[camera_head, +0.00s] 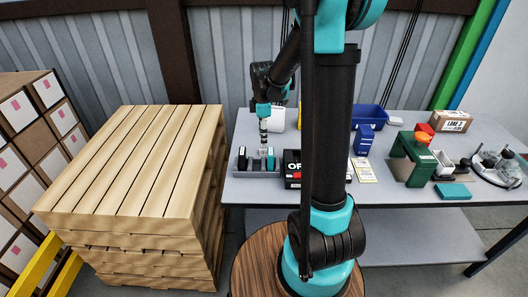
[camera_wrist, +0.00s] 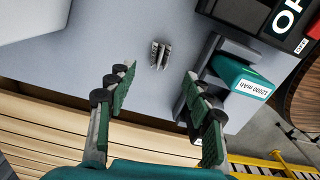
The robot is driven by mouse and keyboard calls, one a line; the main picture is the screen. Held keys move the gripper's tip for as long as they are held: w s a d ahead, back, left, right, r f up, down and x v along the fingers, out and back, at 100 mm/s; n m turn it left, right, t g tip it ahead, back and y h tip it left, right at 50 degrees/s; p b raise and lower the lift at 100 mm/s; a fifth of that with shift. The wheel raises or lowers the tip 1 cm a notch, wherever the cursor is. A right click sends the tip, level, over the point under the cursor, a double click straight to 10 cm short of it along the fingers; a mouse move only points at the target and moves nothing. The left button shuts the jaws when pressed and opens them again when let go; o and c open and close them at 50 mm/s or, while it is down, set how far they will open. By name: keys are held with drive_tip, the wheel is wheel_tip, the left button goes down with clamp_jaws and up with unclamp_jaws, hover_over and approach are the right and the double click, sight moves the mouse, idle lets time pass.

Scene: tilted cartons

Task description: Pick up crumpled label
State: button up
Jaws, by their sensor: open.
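A small grey, folded-looking piece, which looks like the crumpled label (camera_wrist: 159,55), lies on the bare grey table top in the wrist view. My gripper (camera_wrist: 159,78) is open and empty, with one finger to each side in the picture. The label shows between and just beyond the fingertips, and neither finger visibly touches it. In the head view my gripper (camera_head: 264,143) points down over the left part of the table, and I cannot make out the label there.
A grey slotted holder (camera_head: 243,163) with a teal battery pack (camera_wrist: 240,77) is close to my right finger in the wrist view. A black "OP" box (camera_head: 292,176) stands beside it. A wooden pallet stack (camera_head: 150,150) borders the table on the left. A blue bin (camera_head: 370,115) stands farther right.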

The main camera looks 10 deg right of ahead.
sight(265, 149)
drive_tip(key=shift+d+f, duration=0.2)
drive_tip(key=shift+f, duration=1.2)
drive_tip(key=shift+d+f, duration=0.2)
drive_tip(key=shift+f, duration=1.15)
drive_tip(key=shift+c, duration=0.5)
drive_tip(key=c, duration=0.7)
